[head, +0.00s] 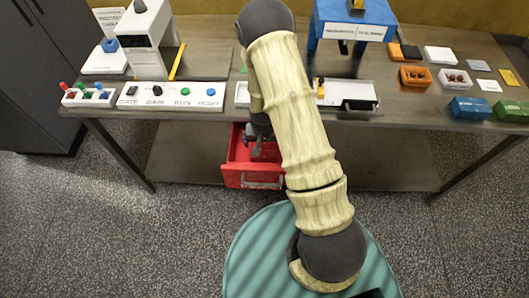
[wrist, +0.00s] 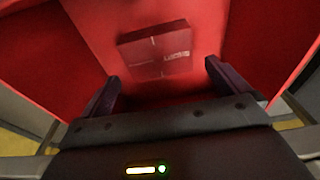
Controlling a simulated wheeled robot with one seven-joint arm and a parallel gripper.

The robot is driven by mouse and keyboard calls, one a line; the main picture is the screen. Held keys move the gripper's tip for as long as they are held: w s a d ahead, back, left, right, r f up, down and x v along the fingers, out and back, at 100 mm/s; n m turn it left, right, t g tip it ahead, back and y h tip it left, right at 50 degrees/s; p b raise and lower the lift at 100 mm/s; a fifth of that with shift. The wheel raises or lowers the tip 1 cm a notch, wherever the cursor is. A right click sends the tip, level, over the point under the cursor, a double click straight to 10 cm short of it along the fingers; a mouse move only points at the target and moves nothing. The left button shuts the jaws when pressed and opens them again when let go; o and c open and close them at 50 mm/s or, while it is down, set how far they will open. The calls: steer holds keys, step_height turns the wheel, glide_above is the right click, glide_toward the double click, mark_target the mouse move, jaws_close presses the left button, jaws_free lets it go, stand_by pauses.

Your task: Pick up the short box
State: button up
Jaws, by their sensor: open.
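A short box (wrist: 155,50) with a pale line and small print on its face lies inside the red drawer (wrist: 240,70) in the wrist view, and looks dark red there. My gripper (wrist: 162,85) is open and empty, with its two fingers apart and pointing at the box. The box lies beyond the fingertips, roughly between them, with a gap. In the head view the red drawer (head: 236,172) stands pulled out below the table edge. My gripper (head: 259,140) is over the drawer there, partly hidden by my arm. The box cannot be made out in the head view.
The drawer's red walls close in on both sides of my gripper. The table (head: 215,128) edge lies above it. On the table stand a control panel (head: 170,97), a blue frame (head: 352,20), a blue box (head: 470,107) and a green box (head: 511,111).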

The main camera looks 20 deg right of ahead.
mark_target(264, 150)
steer(key=shift+f, duration=0.1)
steer(key=shift+w+d+f+p, duration=0.15)
steer(key=shift+f+p, duration=0.6)
steer(key=shift+f, duration=1.8)
steer(key=c, duration=0.8)
steer(key=shift+r, duration=0.1)
step_height(264, 150, up, 28)
steer(key=b, duration=0.2)
